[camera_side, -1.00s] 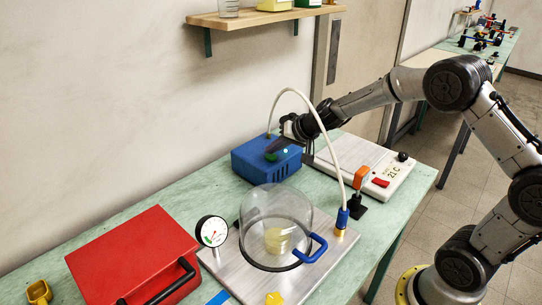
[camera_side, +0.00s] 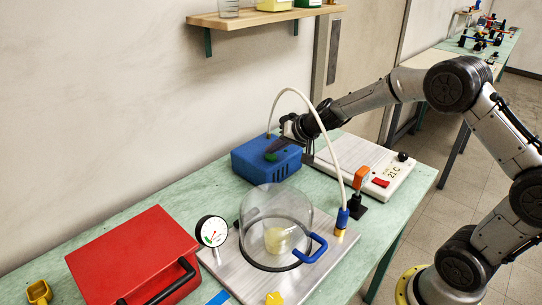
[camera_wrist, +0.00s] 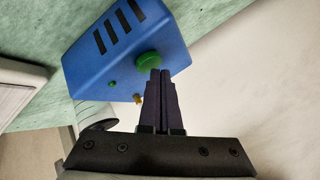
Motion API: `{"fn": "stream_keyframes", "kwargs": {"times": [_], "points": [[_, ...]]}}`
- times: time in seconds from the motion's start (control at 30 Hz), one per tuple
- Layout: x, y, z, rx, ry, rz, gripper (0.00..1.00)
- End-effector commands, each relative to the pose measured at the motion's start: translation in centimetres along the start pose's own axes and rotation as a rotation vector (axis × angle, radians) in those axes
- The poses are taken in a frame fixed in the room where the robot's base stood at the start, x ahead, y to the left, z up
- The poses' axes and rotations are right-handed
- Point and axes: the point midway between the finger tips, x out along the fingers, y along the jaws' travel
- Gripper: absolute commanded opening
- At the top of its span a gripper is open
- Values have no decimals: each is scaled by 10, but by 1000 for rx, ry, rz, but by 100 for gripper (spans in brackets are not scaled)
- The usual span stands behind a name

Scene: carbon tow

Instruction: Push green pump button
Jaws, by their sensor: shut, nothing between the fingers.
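The blue pump box (camera_side: 250,165) stands on the green bench near the wall, with the round green button (camera_side: 271,157) on it. The button also shows in the wrist view (camera_wrist: 148,60), beside a small dark green indicator (camera_wrist: 112,84). My gripper (camera_wrist: 160,73) is shut and empty. Its fingertips are right at the button's edge and overlap it in the wrist view. I cannot tell whether they touch it. In the side view my gripper (camera_side: 274,150) points down at the button from the right.
A white hose (camera_side: 322,115) arches from the pump to a blue fitting. A clear dome (camera_side: 262,205) sits on a metal plate in front, beside a gauge (camera_side: 212,231). A white hotplate (camera_side: 365,165) stands right of the pump. A red case (camera_side: 130,255) lies front left.

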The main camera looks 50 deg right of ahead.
Motion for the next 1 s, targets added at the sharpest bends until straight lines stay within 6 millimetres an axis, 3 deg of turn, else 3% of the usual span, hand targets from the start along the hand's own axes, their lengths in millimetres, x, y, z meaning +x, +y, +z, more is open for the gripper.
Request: {"fn": "stream_keyframes", "kwargs": {"times": [0.23, 0.8, 1.0], "points": [[-3, -2, -2, 0, 0, 0, 0], [-38, -28, -28, 0, 0, -1, 0], [-42, -30, -30, 1, -1, 0, 0]]}}
